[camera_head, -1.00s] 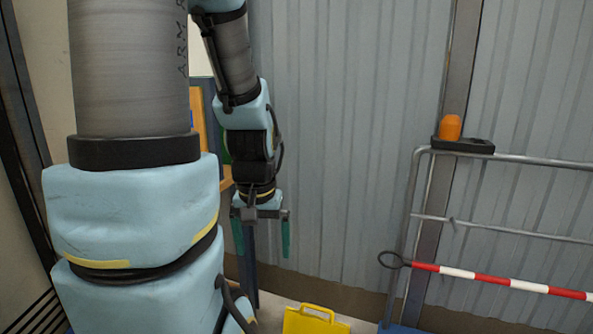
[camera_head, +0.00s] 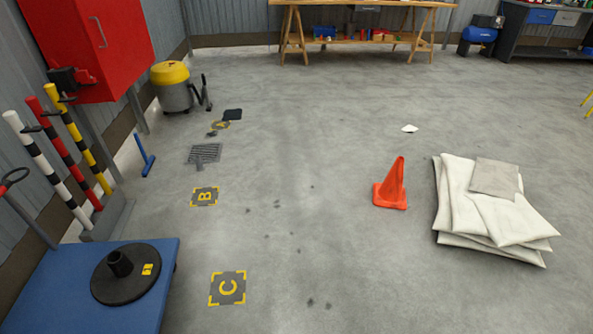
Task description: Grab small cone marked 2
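One orange cone (camera_head: 393,186) stands upright on the grey floor, right of the middle in the head view. No number can be made out on the side of it that faces me. My gripper and arm do not show in the view now, so I cannot see what the gripper holds.
White folded sheets (camera_head: 490,215) lie right of the cone. A blue platform (camera_head: 60,290) with a black round base (camera_head: 139,273) is at lower left. Striped poles (camera_head: 65,150), a red cabinet (camera_head: 95,45) and a yellow-topped vacuum (camera_head: 172,88) line the left. Mid-floor is open.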

